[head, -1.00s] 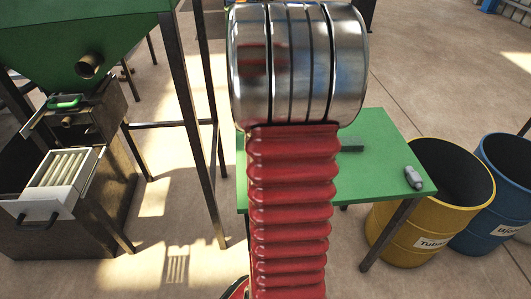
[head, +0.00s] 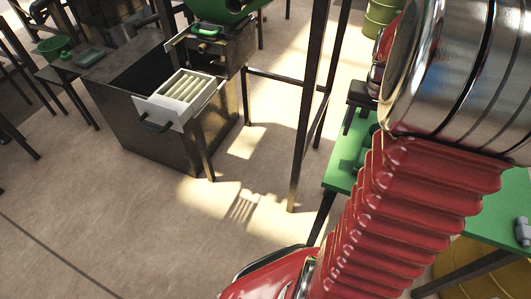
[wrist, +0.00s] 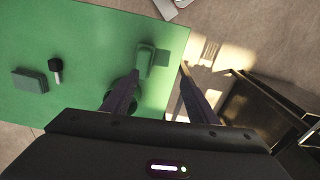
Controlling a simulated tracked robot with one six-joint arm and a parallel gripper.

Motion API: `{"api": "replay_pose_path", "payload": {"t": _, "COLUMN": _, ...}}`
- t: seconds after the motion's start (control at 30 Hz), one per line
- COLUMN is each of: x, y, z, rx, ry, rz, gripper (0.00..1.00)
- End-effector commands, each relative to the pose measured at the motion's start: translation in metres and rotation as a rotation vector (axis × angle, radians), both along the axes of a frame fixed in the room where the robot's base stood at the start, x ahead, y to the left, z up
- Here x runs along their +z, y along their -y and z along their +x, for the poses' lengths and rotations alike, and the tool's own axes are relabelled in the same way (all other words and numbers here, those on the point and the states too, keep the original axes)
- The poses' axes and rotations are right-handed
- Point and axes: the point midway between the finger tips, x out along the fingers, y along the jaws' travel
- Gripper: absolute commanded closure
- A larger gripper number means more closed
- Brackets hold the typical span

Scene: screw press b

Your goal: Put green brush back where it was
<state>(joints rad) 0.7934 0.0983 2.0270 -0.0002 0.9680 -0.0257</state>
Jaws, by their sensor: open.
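A green object that looks like the brush (wrist: 146,60) is on the green table (wrist: 90,35) near its right edge in the wrist view. A rounded dark green part shows below it, partly behind my left finger. My gripper (wrist: 158,92) is open above the table edge, with nothing visibly held between its fingers. The brush lies just beyond the fingertips, nearer the left one. In the head view my gripper (head: 356,112) hangs above the table's left side (head: 338,178), and a green shape there is partly hidden by my arm.
A dark block (wrist: 30,80) and a small black-topped object (wrist: 56,70) are on the table's left in the wrist view. In the head view a machine with a white tray of pale rods (head: 180,98) stands left. A green handle (head: 207,29) sits above it.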

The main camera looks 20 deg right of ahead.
Motion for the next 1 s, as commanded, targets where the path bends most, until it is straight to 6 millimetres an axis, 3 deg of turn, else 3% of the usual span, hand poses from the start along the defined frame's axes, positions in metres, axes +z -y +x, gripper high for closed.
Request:
{"api": "replay_pose_path", "payload": {"t": 0.2, "x": 0.031, "y": -0.058, "z": 0.018, "rx": 0.12, "ry": 0.052, "rz": -0.047, "gripper": 0.47}}
{"api": "replay_pose_path", "payload": {"t": 0.47, "x": 0.059, "y": -0.123, "z": 0.025, "rx": 0.255, "ry": 0.118, "rz": -0.09, "gripper": 0.47}}
{"api": "replay_pose_path", "payload": {"t": 1.0, "x": 0.094, "y": -0.247, "z": 0.003, "rx": 0.533, "ry": 0.276, "rz": -0.151, "gripper": 0.47}}
